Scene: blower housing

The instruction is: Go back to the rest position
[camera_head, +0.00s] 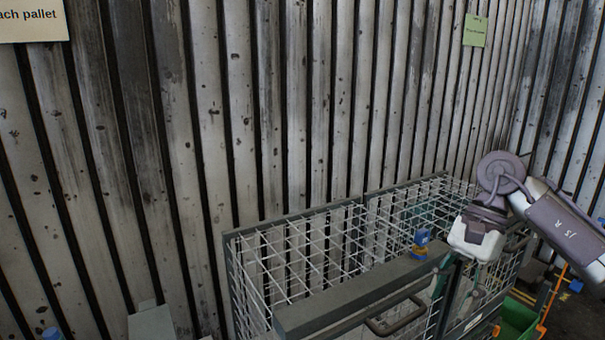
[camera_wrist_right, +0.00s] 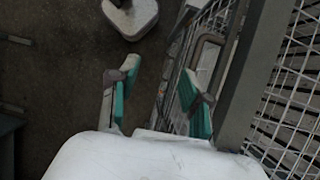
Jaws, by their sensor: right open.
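My right gripper (camera_head: 460,288) hangs from my right arm at the right of the head view, in front of the wire mesh cage (camera_head: 300,255). In the right wrist view its two teal-padded fingers (camera_wrist_right: 157,80) stand apart with nothing between them. The fingers look apart from the cage, but the exact distance is hard to tell. My left gripper is in neither view.
A green bin (camera_head: 517,318) and orange bar (camera_head: 549,305) are at the lower right. A corrugated metal wall (camera_head: 290,110) stands behind.

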